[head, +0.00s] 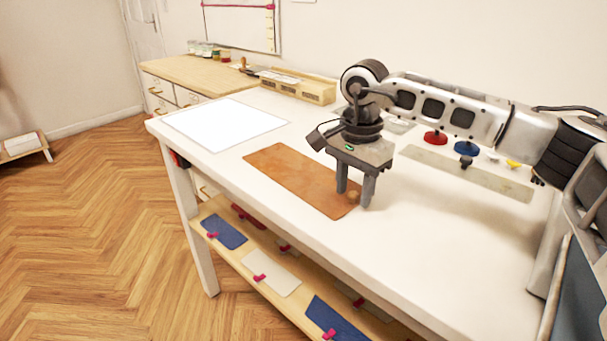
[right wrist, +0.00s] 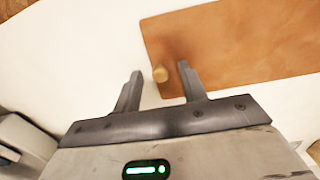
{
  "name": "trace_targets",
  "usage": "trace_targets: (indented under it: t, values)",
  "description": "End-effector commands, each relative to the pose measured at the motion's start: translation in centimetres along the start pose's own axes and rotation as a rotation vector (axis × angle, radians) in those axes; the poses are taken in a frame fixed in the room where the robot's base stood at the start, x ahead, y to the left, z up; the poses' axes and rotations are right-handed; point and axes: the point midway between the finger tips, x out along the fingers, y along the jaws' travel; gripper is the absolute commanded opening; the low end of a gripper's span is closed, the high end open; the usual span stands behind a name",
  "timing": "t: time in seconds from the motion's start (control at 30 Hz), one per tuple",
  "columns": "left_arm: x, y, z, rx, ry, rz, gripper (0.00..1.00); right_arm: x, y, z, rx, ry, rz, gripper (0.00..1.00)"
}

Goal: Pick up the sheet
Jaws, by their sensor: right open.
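A brown leather-like sheet (head: 290,177) lies flat on the white table. A white sheet (head: 226,123) lies flat at the table's far left corner, clear of the gripper. My left gripper is not in view.
The white table (head: 420,265) has free room in front of my right arm. A beige strip (head: 470,172) lies behind the gripper near a red disc (head: 435,138) and a blue disc (head: 466,148). A wooden box (head: 298,88) stands at the back. A shelf below holds fabric pieces.

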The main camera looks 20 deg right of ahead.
Motion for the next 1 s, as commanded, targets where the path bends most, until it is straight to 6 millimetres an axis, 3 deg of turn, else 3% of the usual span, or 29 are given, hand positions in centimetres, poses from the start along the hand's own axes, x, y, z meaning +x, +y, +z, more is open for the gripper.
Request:
trace_targets:
  t: [0.17, 0.3, 0.77, 1.0]
  values:
    - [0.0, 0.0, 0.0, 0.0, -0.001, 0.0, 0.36, 0.0, 0.0, 0.0, 0.0, 0.0, 0.0, 0.39]
    - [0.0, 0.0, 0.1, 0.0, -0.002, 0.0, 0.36, 0.0, 0.0, 0.0, 0.0, 0.0, 0.0, 0.0]
    - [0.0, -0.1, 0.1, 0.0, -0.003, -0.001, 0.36, -0.4, 0.0, 0.0, 0.0, 0.0, -0.001, 0.0]
    - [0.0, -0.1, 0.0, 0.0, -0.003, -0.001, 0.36, -3.2, -0.1, 0.0, -0.001, 0.0, -0.005, 0.0]
